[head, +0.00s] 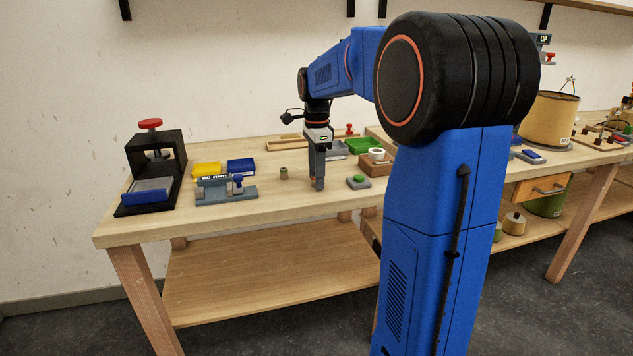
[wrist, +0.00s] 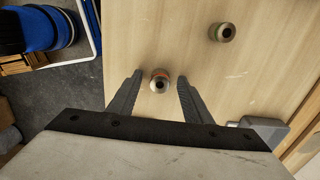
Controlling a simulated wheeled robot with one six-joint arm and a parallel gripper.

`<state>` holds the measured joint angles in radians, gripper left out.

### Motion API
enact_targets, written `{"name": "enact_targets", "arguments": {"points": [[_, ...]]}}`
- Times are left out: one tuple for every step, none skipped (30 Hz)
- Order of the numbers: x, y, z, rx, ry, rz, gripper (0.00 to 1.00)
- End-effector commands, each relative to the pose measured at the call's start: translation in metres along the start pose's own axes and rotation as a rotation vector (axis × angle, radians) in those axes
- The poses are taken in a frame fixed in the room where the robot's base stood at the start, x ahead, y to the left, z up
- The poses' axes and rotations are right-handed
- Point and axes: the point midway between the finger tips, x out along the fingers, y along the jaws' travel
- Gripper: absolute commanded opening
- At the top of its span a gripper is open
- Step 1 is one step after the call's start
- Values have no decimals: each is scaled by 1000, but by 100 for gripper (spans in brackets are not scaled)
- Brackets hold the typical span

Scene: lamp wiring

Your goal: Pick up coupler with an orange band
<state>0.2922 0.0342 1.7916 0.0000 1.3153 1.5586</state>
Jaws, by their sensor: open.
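The coupler with an orange band (wrist: 158,86) stands on the wooden tabletop in the wrist view, a small round metallic piece with a dark hole and an orange-red ring. My gripper (wrist: 159,78) is open, with one finger on each side of the coupler and a visible gap on both sides. In the head view my gripper (head: 318,184) points straight down, low over the table, and I cannot make out the banded coupler there. A second coupler (wrist: 222,32), greenish, stands apart at the upper right in the wrist view; a small greenish piece (head: 283,172) shows left of my gripper in the head view.
Yellow (head: 206,170) and blue (head: 241,165) bins sit behind. The front tabletop is clear.

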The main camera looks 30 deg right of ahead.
Motion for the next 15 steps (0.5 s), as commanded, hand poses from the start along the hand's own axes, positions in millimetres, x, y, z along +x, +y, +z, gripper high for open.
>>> {"name": "enact_targets", "arguments": {"points": [[0, 0, 0, 0, 0, 0, 45], [0, 0, 0, 0, 0, 0, 45], [0, 0, 0, 0, 0, 0, 45], [0, 0, 0, 0, 0, 0, 43], [0, 0, 0, 0, 0, 0, 36], [0, 0, 0, 0, 0, 0, 26], [0, 0, 0, 0, 0, 0, 19], [0, 0, 0, 0, 0, 0, 12], [0, 0, 0, 0, 0, 0, 2], [0, 0, 0, 0, 0, 0, 1], [0, 0, 0, 0, 0, 0, 1], [0, 0, 0, 0, 0, 0, 1], [0, 0, 0, 0, 0, 0, 1], [0, 0, 0, 0, 0, 0, 1], [0, 0, 0, 0, 0, 0, 1]]}}
